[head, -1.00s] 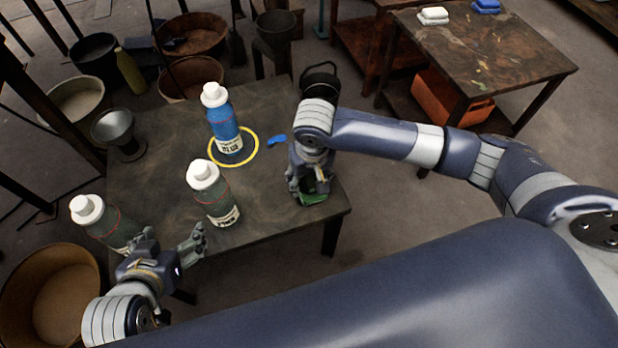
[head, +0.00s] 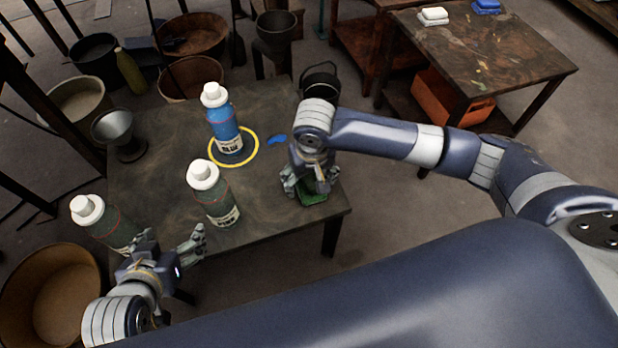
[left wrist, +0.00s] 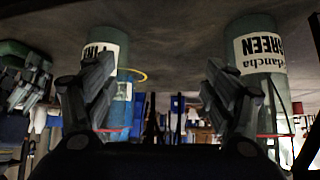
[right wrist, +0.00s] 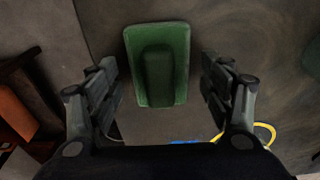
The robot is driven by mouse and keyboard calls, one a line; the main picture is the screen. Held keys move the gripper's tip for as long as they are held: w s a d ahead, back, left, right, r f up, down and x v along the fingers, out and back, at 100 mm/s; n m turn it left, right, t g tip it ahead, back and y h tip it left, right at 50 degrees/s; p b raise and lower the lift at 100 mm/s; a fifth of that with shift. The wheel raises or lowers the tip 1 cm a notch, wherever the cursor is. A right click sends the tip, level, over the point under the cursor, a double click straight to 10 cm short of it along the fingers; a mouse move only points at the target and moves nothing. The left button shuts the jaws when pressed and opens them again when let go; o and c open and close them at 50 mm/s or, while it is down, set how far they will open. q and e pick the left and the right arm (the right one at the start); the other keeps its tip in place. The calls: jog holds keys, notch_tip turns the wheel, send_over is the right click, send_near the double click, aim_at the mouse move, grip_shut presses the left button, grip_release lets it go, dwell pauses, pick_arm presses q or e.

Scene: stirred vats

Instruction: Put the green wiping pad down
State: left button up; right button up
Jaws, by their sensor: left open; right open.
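The green wiping pad (head: 313,197) lies on the dark table (head: 270,215) near its right front corner. In the right wrist view the pad (right wrist: 158,65) shows whole, with a raised grip along its middle. My right gripper (head: 311,188) is open just above the pad, with its fingers (right wrist: 162,88) apart on either side and clear of it. My left gripper (head: 172,243) is open and empty at the table's front left edge. In the left wrist view its fingers (left wrist: 160,90) are spread, with labelled bottles beyond them.
A blue bottle (head: 224,122) stands inside a yellow ring (head: 256,150). A blue smear (head: 277,140) lies beside the ring. Two green bottles stand at the middle (head: 214,195) and left (head: 100,222). A metal funnel (head: 115,130) is at the left edge. A side table (head: 500,60) holds white and blue pads.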

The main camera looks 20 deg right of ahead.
aim_at(309, 179)
jog(key=r, duration=0.1)
jog(key=r+p, duration=0.1)
jog(key=r, duration=0.1)
jog(key=r+p, duration=0.1)
jog(key=r, duration=0.1)
jog(key=shift+s, duration=0.25)
jog(key=r+p, duration=0.2)
jog(key=r, duration=0.2)
jog(key=shift+s, duration=0.2)
pick_arm(q)
jog(key=s+a+f+g, duration=0.1)
jog(key=s+f+g, duration=0.1)
jog(key=s, duration=0.2)
jog(key=s+a+f+g+y, duration=0.1)
jog(key=s+a+f+g, duration=0.1)
jog(key=s, duration=0.3)
jog(key=shift+s+f+g+p, duration=0.15)
jog(key=shift+f+g+p, duration=0.25)
jog(key=shift+g, duration=0.4)
pick_arm(e)
jog(key=shift+s+r, duration=0.15)
jog(key=shift+r, duration=0.6)
jog(key=shift+s+r, duration=0.1)
jog(key=shift+r, duration=0.6)
